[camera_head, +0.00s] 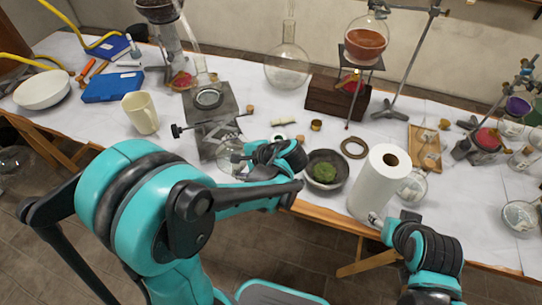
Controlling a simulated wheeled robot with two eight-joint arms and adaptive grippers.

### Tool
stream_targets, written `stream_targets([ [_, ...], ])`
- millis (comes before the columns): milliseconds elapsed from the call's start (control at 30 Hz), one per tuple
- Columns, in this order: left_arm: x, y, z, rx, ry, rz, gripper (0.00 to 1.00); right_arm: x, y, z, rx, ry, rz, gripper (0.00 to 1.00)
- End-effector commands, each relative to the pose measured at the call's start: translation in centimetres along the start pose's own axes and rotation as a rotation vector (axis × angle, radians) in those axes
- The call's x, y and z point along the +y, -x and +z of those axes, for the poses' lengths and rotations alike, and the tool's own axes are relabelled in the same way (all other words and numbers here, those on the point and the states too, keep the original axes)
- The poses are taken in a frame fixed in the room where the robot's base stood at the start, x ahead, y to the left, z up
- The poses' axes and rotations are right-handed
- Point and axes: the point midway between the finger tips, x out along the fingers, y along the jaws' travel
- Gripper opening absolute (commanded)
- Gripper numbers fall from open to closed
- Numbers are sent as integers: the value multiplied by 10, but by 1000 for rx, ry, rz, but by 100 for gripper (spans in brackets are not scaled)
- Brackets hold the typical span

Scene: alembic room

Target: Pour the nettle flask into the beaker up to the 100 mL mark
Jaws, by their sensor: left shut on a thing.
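My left gripper (250,156) is at the front edge of the table, just right of the lab jack. It is shut on a clear glass vessel (231,153), partly hidden by the gripper; I cannot tell its label or contents, or whether it is the nettle flask. Another glass vessel (208,97) stands on the lab jack (212,128), below a glass tube; no mark is readable on it, so I cannot tell whether it is the beaker. My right gripper (378,220) is low by the paper roll's base, and its fingers are too small to judge.
A dark bowl (341,180) with green matter, a paper roll (378,181) and a dark ring (354,148) are right of my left gripper. A cream mug (140,113) stands left. A round flask (287,66) and an orange-filled flask on a stand (366,40) are behind.

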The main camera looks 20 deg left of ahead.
Motion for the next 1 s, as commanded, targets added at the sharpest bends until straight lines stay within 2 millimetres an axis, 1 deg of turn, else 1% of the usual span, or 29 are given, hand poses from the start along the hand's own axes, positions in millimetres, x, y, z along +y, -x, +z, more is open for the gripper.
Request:
stream_targets([
  [700, -4, 3, 0, -31, -29, -14, 46, 0, -1, 1, 0, 0, 0, 53],
  [1000, 8, -8, 0, 67, 68, 30, 46, 0, 0, 0, 0, 0, 0, 53],
])
